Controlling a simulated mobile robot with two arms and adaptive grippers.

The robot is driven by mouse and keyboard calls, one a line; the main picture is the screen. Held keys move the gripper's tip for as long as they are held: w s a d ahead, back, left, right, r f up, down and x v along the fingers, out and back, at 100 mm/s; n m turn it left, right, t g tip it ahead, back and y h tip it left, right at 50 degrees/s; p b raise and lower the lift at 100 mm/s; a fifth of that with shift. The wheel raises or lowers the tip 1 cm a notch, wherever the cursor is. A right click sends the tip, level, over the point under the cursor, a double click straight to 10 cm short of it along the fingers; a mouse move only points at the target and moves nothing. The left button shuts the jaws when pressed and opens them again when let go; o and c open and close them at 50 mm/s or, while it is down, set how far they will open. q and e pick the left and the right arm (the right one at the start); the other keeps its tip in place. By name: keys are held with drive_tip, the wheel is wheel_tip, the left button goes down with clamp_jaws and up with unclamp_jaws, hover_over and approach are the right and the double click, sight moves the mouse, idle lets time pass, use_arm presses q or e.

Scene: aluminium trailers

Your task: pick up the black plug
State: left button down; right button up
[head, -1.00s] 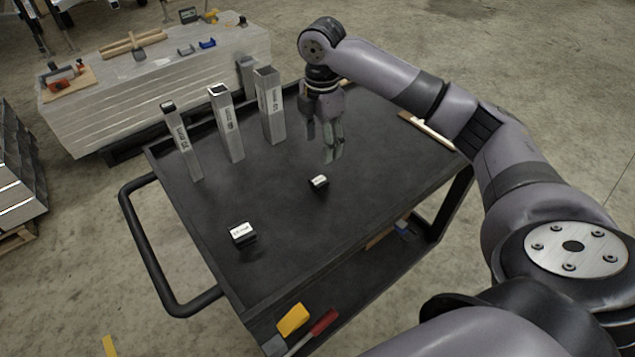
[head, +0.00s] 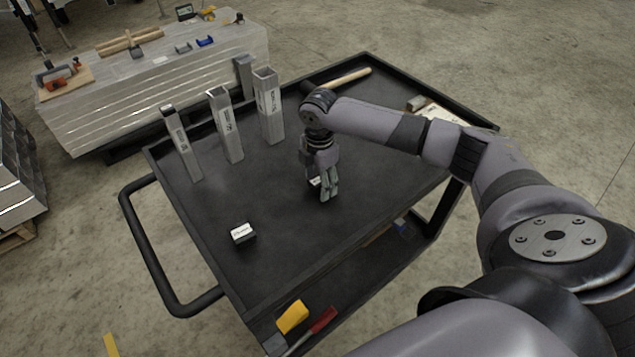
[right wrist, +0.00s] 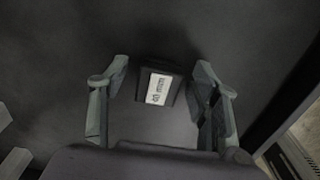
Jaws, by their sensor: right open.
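A small black plug with a white label (right wrist: 160,88) lies on the cart top. In the right wrist view it sits between the spread fingers of my right gripper (head: 328,193), with space on both sides. In the head view this plug (head: 314,182) is mostly hidden behind the fingers. My right gripper is open, empty and points down close over the plug. A second black plug with a white label (head: 242,233) lies nearer the cart's front left. My left gripper is not in view.
Three upright square aluminium tubes, left (head: 182,145), middle (head: 226,125) and right (head: 268,105), stand along the back left of the black cart (head: 285,250). A wooden-handled tool (head: 350,77) lies at the back. The cart's front middle is clear.

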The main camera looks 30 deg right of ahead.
drive_tip(key=c, duration=1.1)
drive_tip(key=shift+r, duration=0.15)
